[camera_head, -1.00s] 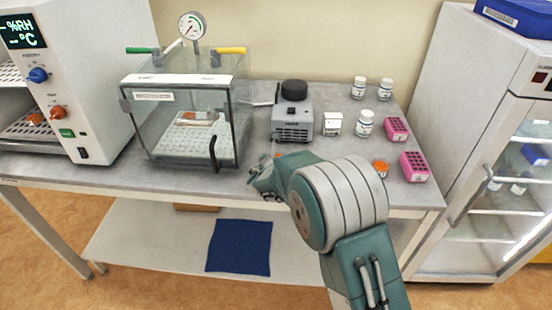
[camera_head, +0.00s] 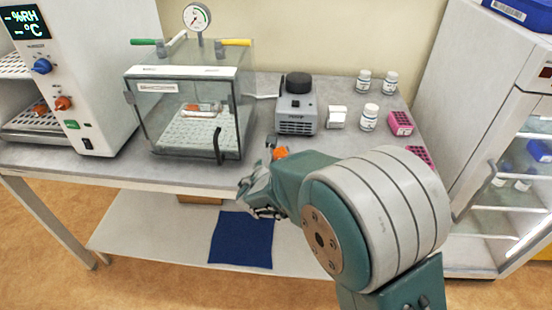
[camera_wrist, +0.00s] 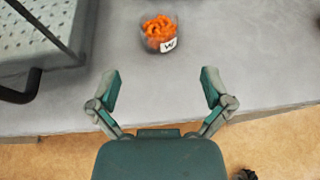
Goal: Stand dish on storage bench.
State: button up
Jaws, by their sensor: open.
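A small clear dish (camera_wrist: 159,33) with orange pieces and a white label marked "W" stands on the grey bench top (camera_wrist: 240,60) in the wrist view. Its orange contents also show just beyond my gripper in the head view (camera_head: 281,153). My gripper (camera_wrist: 160,88) is open and empty, with its two fingers spread near the bench's front edge. The dish lies ahead of the fingertips, roughly centred between them, and apart from them. In the head view my gripper (camera_head: 262,192) is partly hidden by my arm.
A clear vacuum chamber (camera_head: 190,140) with a black handle stands left of the dish and holds an orange item. A grey pump (camera_head: 296,112), white bottles (camera_head: 369,118) and pink racks (camera_head: 401,123) stand behind. A blue mat (camera_head: 242,240) lies on the lower shelf.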

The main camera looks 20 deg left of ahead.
jog(key=shift+s+r, duration=0.1)
jog(key=shift+s, duration=0.2)
jog(key=s+d+r+m+g+h, duration=0.2)
jog(key=d+r+m+h, duration=0.3)
jog(key=d+m, duration=0.65)
jog(key=s+d+r+m+g+h, duration=0.2)
jog(key=d+r+m, duration=0.45)
jog(key=d, duration=1.05)
jog(key=s+d+r+m+g, duration=0.1)
jog(key=s+d+m+g, duration=0.2)
jog(key=s+d+m, duration=0.6)
jog(key=s+a+m+y, duration=0.1)
jog(key=s+m+y, duration=0.4)
jog(key=s+m, duration=0.5)
jog(key=shift+s+m+g, duration=0.3)
jog(key=shift+s+m, duration=0.1)
jog(key=shift+s, duration=1.2)
jog(key=shift+r, duration=0.1)
